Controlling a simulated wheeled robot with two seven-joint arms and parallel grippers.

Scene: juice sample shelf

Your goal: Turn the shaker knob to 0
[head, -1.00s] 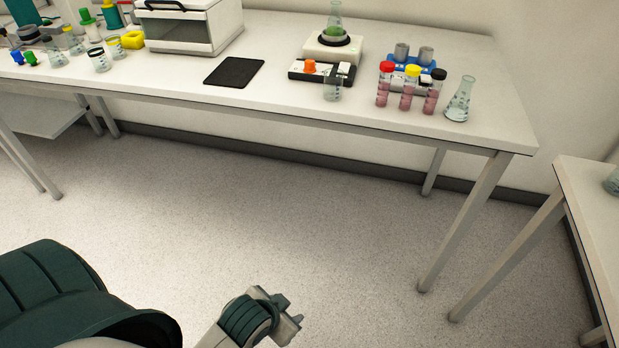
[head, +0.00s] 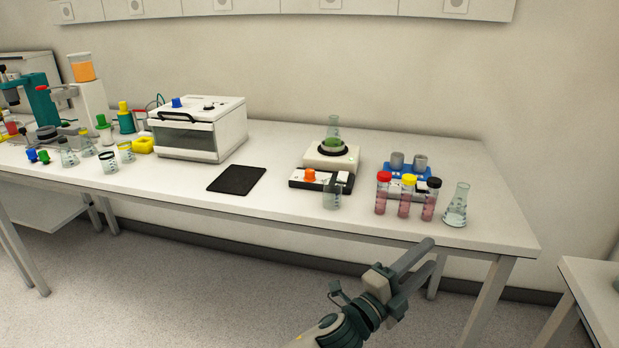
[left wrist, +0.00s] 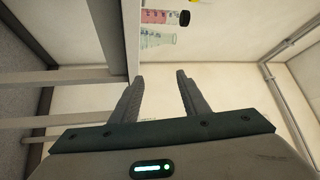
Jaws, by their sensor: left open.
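The shaker (head: 330,158) stands on the long white table, a white block on a dark front panel with a flask of green liquid (head: 333,140) on top. Its orange knob (head: 310,175) is at the left of the front panel; its setting is too small to read. A clear beaker (head: 332,196) stands just in front of the panel, right of the knob. My left gripper (head: 428,256) is open and empty in front of the table, below and to the right of the shaker. In the left wrist view its fingers (left wrist: 160,76) are apart with nothing between them.
Red-, yellow- and black-capped tubes (head: 405,198) and a flask (head: 457,206) stand right of the shaker, near the front edge. A blue rack (head: 393,170) is behind them. A black mat (head: 237,180) lies to the left, with a white box (head: 200,130) beyond. The floor in front is free.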

